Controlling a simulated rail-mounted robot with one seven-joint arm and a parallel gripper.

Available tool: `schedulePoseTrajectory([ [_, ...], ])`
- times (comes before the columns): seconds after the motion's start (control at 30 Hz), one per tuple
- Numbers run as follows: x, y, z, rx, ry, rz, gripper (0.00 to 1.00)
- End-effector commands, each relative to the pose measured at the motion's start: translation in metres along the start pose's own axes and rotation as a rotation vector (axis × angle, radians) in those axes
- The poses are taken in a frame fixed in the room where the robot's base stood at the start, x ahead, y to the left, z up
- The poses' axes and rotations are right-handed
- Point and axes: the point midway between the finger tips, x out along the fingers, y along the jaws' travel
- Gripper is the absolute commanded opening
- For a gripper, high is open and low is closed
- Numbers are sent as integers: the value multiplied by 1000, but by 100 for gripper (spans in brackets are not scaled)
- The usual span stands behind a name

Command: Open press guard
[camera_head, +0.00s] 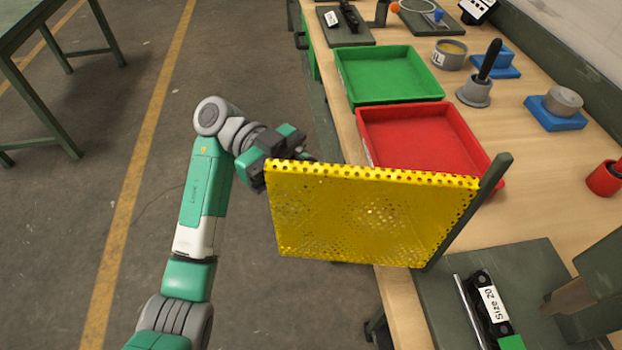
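The press guard (365,215) is a yellow perforated panel. It is hinged on a dark green post (468,212) at its right side and sticks out to the left, past the bench's front edge. My gripper (296,146) is at the guard's upper left, behind its free edge. The fingertips are partly hidden by the guard, so whether they are open, shut or touching it cannot be seen. The press base (440,290) is a dark green plate at the lower right, holding a black chain piece labelled "Size 20" (490,303).
A red tray (487,160) lies on the wooden bench just behind the guard, with a green tray (345,82) beyond it. Grey pots, blue blocks and a red cup (604,178) stand to the right. Open floor lies left of the bench; a green table (40,20) stands far left.

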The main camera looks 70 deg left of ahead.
Motion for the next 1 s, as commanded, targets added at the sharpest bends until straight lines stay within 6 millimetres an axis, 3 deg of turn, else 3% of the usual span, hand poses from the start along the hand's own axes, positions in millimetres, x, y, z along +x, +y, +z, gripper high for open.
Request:
schedulePoseTrajectory([
  [0.4, -70, 0, 0, -1, -2, -1, 37],
  [1.0, -77, 0, 0, 0, 0, 0, 37],
])
